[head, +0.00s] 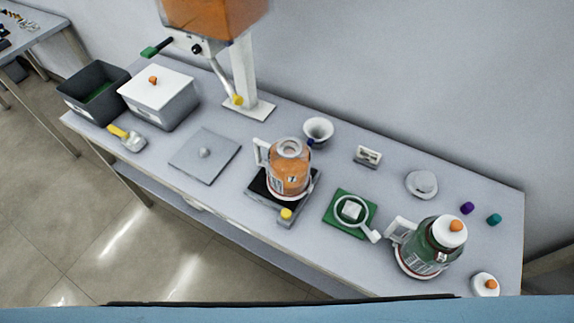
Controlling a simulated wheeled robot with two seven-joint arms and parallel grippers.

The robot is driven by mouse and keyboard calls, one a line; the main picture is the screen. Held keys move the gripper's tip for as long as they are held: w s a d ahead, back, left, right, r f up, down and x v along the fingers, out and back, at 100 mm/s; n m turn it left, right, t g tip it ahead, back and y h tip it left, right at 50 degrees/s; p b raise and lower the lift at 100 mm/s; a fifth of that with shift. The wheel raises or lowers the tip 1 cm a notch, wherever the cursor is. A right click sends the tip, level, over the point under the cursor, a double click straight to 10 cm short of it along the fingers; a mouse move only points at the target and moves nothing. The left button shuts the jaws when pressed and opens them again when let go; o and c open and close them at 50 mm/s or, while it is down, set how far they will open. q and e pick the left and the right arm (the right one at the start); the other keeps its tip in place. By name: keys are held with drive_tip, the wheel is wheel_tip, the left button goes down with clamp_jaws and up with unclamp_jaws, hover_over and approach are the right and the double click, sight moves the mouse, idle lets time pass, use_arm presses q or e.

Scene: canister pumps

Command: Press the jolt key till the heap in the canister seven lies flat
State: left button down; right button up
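A clear canister (289,180) with orange contents, a white handle and a white ring-shaped top stands upright on a black base (262,187). A small label shows on its front; I cannot read its number for sure. I cannot tell whether the orange heap inside is flat or peaked. A yellow round key (286,214) sits on a grey tab at the front of that base. A second canister (424,253) with dark green contents and a white lid with an orange knob stands at the right. Neither of my grippers is in view.
A hopper (208,14) with orange contents hangs over the table's back on a white post. A white funnel (318,131) and green mat (338,222) are near the canister.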

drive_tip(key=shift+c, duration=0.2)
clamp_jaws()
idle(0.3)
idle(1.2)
